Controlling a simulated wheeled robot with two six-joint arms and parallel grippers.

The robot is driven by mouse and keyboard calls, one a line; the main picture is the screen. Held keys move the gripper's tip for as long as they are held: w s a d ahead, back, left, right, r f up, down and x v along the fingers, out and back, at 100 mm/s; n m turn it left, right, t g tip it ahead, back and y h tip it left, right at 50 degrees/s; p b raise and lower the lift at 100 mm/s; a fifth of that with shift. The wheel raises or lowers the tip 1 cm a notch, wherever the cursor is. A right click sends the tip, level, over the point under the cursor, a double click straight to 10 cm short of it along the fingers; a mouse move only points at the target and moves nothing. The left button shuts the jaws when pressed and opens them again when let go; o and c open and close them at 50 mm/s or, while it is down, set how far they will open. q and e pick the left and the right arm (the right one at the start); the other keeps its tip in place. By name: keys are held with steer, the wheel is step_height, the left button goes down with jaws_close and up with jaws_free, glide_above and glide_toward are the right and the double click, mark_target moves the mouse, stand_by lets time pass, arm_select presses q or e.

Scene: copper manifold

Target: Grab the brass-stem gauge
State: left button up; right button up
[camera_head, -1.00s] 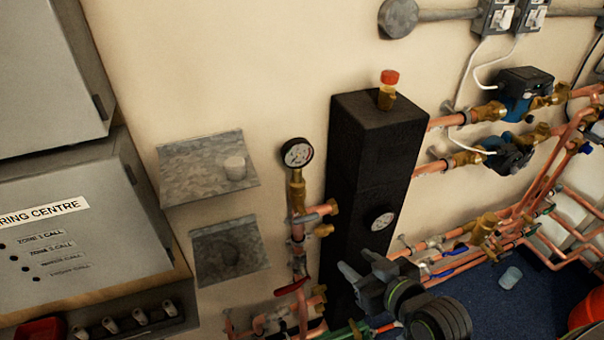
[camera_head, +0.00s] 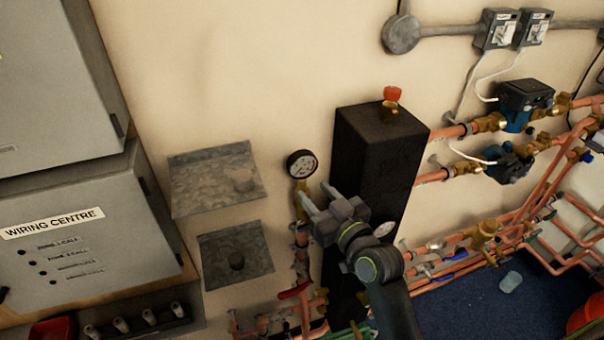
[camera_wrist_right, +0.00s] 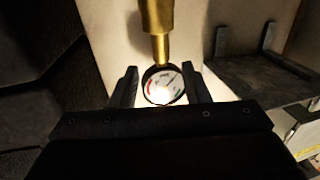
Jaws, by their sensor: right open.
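The brass-stem gauge has a round white dial (camera_head: 301,164) with a black rim, on a brass stem above copper pipework at the left of the black box. My right gripper (camera_head: 317,197) is open, just below and right of the dial, its fingers over part of the stem. In the right wrist view the dial (camera_wrist_right: 163,86) shows between the two open fingers (camera_wrist_right: 160,74), with the brass stem (camera_wrist_right: 157,25) running up from it. Whether the fingers touch the gauge I cannot tell. My left gripper is out of view.
A tall black box (camera_head: 375,150) stands right of the gauge, with a second dial (camera_head: 384,228) partly behind my right arm. Two grey metal shelves (camera_head: 205,197) (camera_head: 216,280) jut from the wall at the left. Copper pipes (camera_head: 480,235) fill the right side.

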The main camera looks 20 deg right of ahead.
mark_target(304, 183)
steer(key=shift+w+a, duration=0.1)
steer(key=shift+w, duration=0.4)
steer(key=shift+w+a+p, duration=0.2)
steer(key=shift+w+p, duration=0.35)
steer(key=shift+w, duration=0.05)
steer(key=p+x, duration=0.1)
steer(key=x, duration=0.2)
steer(key=shift+f, duration=0.1)
steer(key=shift+w+a+f, duration=0.15)
steer(key=shift+w, duration=0.3)
steer(key=shift+c, duration=0.4)
jaws_close()
